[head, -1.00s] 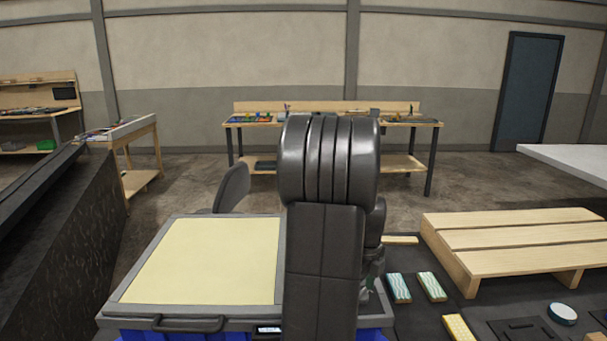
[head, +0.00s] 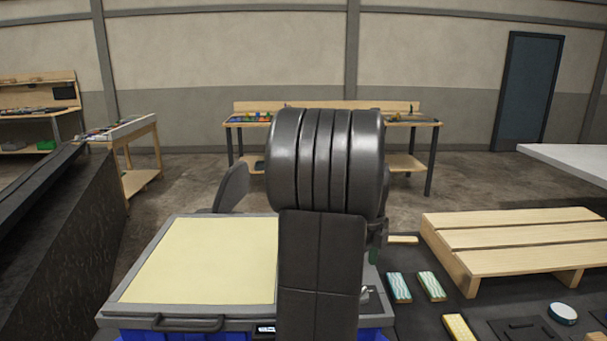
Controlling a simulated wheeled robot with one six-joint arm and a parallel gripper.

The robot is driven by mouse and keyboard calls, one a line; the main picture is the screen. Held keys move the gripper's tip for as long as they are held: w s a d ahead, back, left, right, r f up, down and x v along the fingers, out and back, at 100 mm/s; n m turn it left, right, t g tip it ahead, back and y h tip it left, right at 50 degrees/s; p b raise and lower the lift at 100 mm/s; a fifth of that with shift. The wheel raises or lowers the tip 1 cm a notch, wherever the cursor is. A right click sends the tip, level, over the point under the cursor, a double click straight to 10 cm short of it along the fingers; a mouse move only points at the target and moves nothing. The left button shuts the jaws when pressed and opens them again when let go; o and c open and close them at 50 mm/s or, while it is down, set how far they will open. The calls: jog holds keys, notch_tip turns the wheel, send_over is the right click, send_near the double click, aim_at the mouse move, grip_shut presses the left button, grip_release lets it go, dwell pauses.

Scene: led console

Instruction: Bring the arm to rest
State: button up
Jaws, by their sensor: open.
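My arm rises through the middle of the head view, a dark upright link topped by a thick ribbed, rounded joint. My gripper is not visible; the arm's own links hide whatever lies behind them. Small dark parts show at the right edge of the arm, but I cannot tell what they are. The arm stands in front of the right side of a grey-framed case with a pale yellow panel (head: 205,260) and blue sides, and covers part of it.
A slatted wooden platform (head: 510,240) stands at right on a dark surface. Patterned blocks (head: 399,288), a yellow block (head: 458,328) and a round blue-topped item (head: 563,313) lie before it. A dark sloped structure (head: 60,240) is at left. A workbench (head: 235,122) stands behind.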

notch_tip(320, 180, down, 8)
jog(key=shift+s+f, duration=0.1)
jog(key=shift+f, duration=0.1)
jog(key=shift+r+n, duration=0.1)
jog(key=shift+n, duration=1.2)
jog(key=n+b, duration=0.1)
jog(key=n, duration=0.5)
jog(key=n+b, duration=0.2)
jog(key=n, duration=0.3)
jog(key=shift+r+n+b, duration=0.1)
jog(key=shift+n+b, duration=0.5)
jog(key=shift+n, duration=1.6)
